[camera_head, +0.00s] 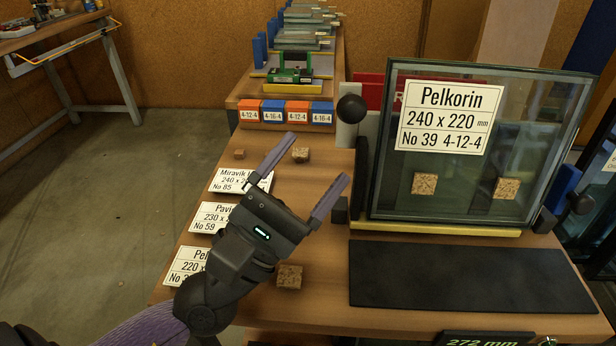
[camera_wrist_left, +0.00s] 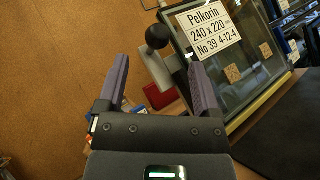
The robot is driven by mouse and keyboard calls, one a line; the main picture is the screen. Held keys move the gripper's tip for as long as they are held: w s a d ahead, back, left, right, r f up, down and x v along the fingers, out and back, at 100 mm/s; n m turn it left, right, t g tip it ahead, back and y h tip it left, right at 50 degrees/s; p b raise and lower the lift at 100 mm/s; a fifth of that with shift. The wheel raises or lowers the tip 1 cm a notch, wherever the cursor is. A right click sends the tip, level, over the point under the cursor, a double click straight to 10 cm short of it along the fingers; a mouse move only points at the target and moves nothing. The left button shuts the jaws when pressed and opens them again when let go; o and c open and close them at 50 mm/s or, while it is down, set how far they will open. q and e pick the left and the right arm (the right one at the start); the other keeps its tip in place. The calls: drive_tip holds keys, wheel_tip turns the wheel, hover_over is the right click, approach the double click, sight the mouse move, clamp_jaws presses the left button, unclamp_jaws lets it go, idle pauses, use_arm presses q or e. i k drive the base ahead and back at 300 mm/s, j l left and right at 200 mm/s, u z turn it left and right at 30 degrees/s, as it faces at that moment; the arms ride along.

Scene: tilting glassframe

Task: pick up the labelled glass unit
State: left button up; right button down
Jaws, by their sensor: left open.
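The labelled glass unit (camera_head: 468,178) stands upright, leaning slightly back, at the right of the bench in the head view. Its white label (camera_head: 444,116) reads Pelkorin 240 x 220 mm, No 39, 4-12-4. Two cork pads show on its lower part. The unit also shows at the right of the left wrist view (camera_wrist_left: 238,80). My left gripper (camera_head: 309,165) is open and empty above the bench, to the left of the unit and apart from it. Its fingers also show in the left wrist view (camera_wrist_left: 158,85). My right gripper is not in view.
A dark mat (camera_head: 460,276) lies in front of the unit. Dark round knobs (camera_head: 351,108) stand beside the unit. White labels (camera_head: 218,220) and cork blocks (camera_head: 289,276) lie on the bench at left. Orange and blue boxes (camera_head: 273,112) line the back.

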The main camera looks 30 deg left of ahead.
sight(472, 125)
drive_tip(key=k+j, duration=0.2)
drive_tip(key=k, duration=0.3)
drive_tip(key=k+j, duration=0.25)
drive_tip(key=k, duration=0.2)
